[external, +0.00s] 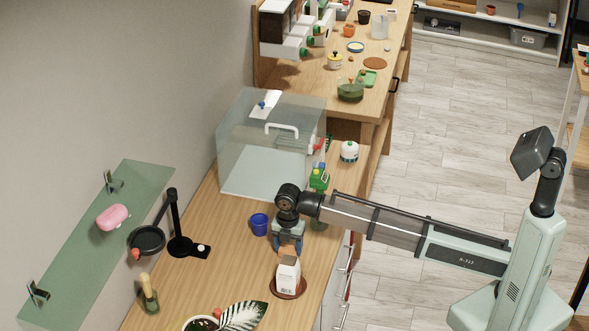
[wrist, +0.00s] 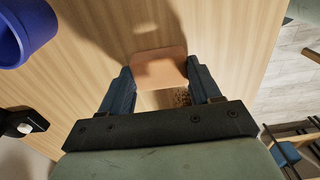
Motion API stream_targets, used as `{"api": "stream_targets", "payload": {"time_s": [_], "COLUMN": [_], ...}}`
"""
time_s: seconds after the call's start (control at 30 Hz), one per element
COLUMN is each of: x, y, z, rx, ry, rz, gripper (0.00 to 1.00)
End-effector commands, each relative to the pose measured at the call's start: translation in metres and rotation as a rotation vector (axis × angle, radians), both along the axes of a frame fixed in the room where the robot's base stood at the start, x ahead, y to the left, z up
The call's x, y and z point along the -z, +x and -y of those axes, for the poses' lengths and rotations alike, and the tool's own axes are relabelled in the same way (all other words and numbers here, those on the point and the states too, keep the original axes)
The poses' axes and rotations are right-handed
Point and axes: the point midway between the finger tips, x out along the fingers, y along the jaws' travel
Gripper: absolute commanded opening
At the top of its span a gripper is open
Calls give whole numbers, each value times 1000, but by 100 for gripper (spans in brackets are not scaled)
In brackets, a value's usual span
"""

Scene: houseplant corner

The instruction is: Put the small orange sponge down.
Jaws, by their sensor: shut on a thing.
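My gripper (external: 287,248) is over the wooden counter, pointing down. Its two fingers are shut on the small orange sponge (wrist: 160,66), which spans the gap between them in the wrist view. In the external view only a little of the sponge (external: 286,254) shows below the fingers, just behind the top of a white carton. Bare wood and a dark shadow lie beyond the sponge in the wrist view. I cannot tell how far the sponge is from the counter.
The white carton (external: 288,276) stands on a brown saucer (external: 302,292), in front of my gripper. A blue pot (external: 260,224) is to the left and also shows in the wrist view (wrist: 28,30). A clear case (external: 262,165) stands behind. Bare counter (external: 225,265) lies left of the carton.

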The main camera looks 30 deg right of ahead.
Motion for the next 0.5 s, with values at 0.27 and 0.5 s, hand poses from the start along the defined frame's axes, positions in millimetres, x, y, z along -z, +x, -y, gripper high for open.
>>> {"api": "stream_targets", "payload": {"time_s": [0.27, 0.5], "x": [2, 2], "y": [0, 0], "z": [0, 0], "rx": [0, 0], "ry": [0, 0], "rz": [0, 0], "gripper": [34, 82]}}
